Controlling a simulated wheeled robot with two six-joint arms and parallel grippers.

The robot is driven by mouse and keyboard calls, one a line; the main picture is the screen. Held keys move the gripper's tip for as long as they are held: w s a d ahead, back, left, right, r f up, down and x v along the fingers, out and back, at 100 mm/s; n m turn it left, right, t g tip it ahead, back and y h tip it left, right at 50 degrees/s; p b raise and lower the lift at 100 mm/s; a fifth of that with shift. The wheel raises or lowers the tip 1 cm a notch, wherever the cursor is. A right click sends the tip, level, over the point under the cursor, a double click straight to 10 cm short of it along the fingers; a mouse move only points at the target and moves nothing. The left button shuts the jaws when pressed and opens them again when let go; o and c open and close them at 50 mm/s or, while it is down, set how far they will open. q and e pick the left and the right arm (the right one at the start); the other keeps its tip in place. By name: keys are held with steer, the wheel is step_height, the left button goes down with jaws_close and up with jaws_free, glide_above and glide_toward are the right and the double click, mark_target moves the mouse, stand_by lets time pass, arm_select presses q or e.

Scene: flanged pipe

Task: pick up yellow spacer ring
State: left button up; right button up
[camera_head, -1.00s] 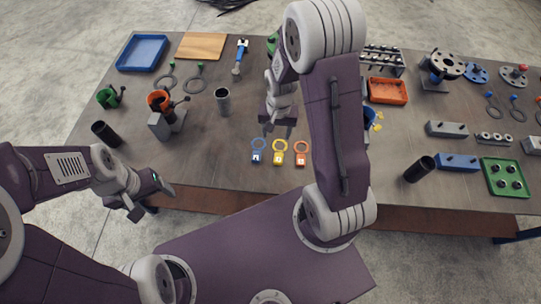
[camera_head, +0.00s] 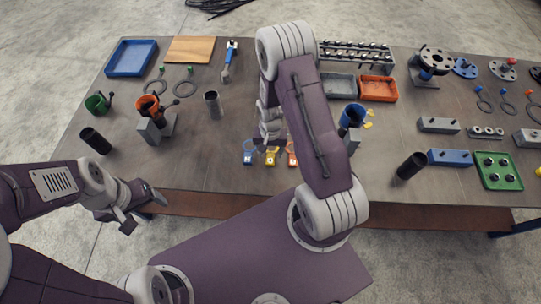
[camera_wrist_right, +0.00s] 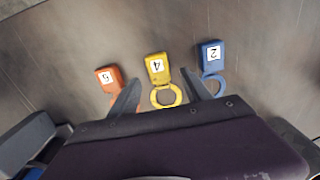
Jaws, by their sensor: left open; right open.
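The yellow spacer ring (camera_wrist_right: 164,95) lies flat on the table, with a square tab labelled 4. It also shows in the head view (camera_head: 270,158), partly hidden by my right gripper. In the right wrist view my open right gripper (camera_wrist_right: 158,88) has its two fingers on either side of the yellow ring, apart from it. A blue ring (camera_wrist_right: 212,58) labelled 2 lies to the right and an orange ring (camera_wrist_right: 108,78) labelled 5 to the left. My left gripper (camera_head: 143,207) is open and empty off the table's front edge.
The worktable (camera_head: 225,165) is bare left of the rings. A blue cup (camera_head: 352,117) with yellow pieces beside it stands behind my right arm. A dark tube (camera_head: 411,166) stands to the right and a grey tube (camera_head: 213,104) to the left.

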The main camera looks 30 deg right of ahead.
step_height(320, 180, down, 2)
steer(key=shift+f, duration=0.1)
jaws_close()
step_height(320, 180, up, 5)
steer(key=p, duration=0.4)
steer(key=shift+w+f, duration=0.1)
steer(key=shift+f, duration=0.1)
steer(key=s+a+r+p, duration=0.2)
steer(key=s+r, duration=0.1)
steer(key=s, duration=0.2)
steer(key=s+a+r+p, duration=0.1)
steer(key=s+r+p, duration=0.2)
steer(key=s, duration=0.3)
steer(key=shift+s+a+r, duration=0.2)
steer(key=shift+a+r, duration=0.05)
steer(key=shift+a, duration=0.1)
